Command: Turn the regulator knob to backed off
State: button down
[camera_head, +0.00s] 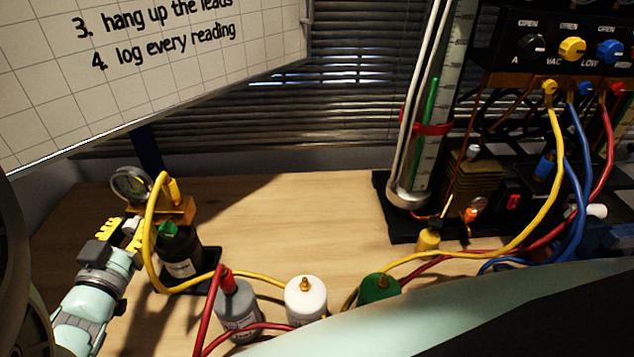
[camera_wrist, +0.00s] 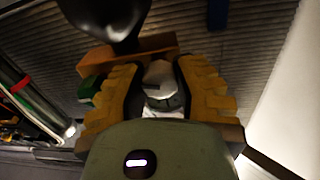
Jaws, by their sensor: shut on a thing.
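My gripper (camera_head: 124,233) is at the left of the bench in the head view, up against the regulator. In the wrist view its two yellow ridged fingers (camera_wrist: 160,92) are closed on a pale grey knob (camera_wrist: 163,88), the regulator knob. The knob's far side and any setting marks cannot be made out. The block also shows beyond the fingers in the wrist view (camera_wrist: 130,55). The gauge reading is too small to tell.
A yellow hose (camera_head: 150,225) loops close beside my gripper. Grey (camera_head: 238,308), white (camera_head: 305,298) and green (camera_head: 379,289) cylinders stand along the front. A whiteboard (camera_head: 130,60) hangs above. A manifold (camera_head: 560,45) with coloured knobs and hoses is at right. The middle bench (camera_head: 290,215) is clear.

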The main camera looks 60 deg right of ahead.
aim_at(129, 223)
jog(key=shift+d+r+n, duration=0.1)
jog(key=shift+n, duration=1.2)
jog(key=c, duration=0.9)
grip_release()
jog(key=shift+n, duration=0.3)
jog(key=shift+r, duration=4.95)
jog(key=shift+r, duration=0.15)
